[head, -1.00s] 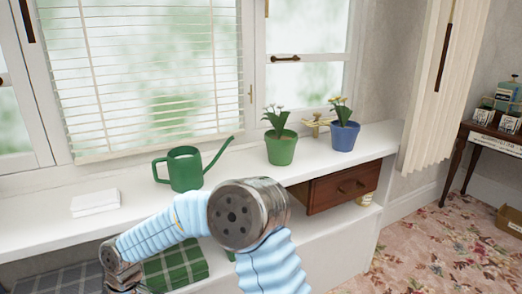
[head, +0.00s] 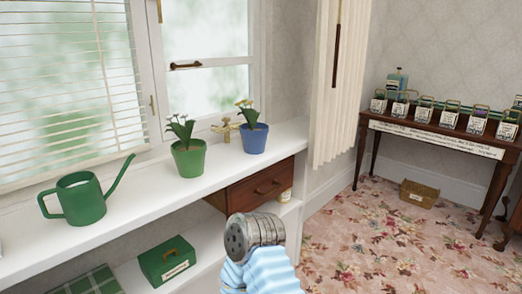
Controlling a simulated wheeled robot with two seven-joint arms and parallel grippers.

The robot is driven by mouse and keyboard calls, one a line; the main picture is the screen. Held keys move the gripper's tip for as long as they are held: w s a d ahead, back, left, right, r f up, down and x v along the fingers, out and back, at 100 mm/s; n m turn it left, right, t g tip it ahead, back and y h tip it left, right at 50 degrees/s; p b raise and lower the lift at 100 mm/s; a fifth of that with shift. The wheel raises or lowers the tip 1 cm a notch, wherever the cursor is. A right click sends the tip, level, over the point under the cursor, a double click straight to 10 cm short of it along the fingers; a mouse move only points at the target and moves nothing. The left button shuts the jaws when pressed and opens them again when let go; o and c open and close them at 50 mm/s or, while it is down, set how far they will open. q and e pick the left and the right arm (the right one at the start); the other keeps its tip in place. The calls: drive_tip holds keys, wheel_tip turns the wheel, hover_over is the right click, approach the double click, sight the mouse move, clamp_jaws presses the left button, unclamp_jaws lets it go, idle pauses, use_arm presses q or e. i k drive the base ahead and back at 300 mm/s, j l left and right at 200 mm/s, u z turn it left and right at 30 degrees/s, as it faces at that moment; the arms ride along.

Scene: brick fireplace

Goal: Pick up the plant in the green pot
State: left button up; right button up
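The plant in the green pot (head: 188,158) stands upright on the white windowsill shelf in the head view, with leafy stems and small pale flowers. A similar plant in a blue pot (head: 253,138) stands to its right. One of my arms shows at the bottom centre as a metal joint and a light blue sleeve, below and right of the green pot and apart from it. Neither gripper is in view.
A green watering can (head: 82,203) stands left of the green pot. A brass tap (head: 226,129) is behind the pots. A wooden drawer (head: 262,184) and a green box (head: 167,262) are below the sill. A table (head: 435,137) with small planters stands right, beyond open carpet.

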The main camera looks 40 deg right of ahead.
sight(188, 153)
drive_tip(key=l+z, duration=0.2)
drive_tip(key=z, duration=0.6)
drive_tip(key=i+j+z, duration=0.1)
drive_tip(key=j, duration=0.25)
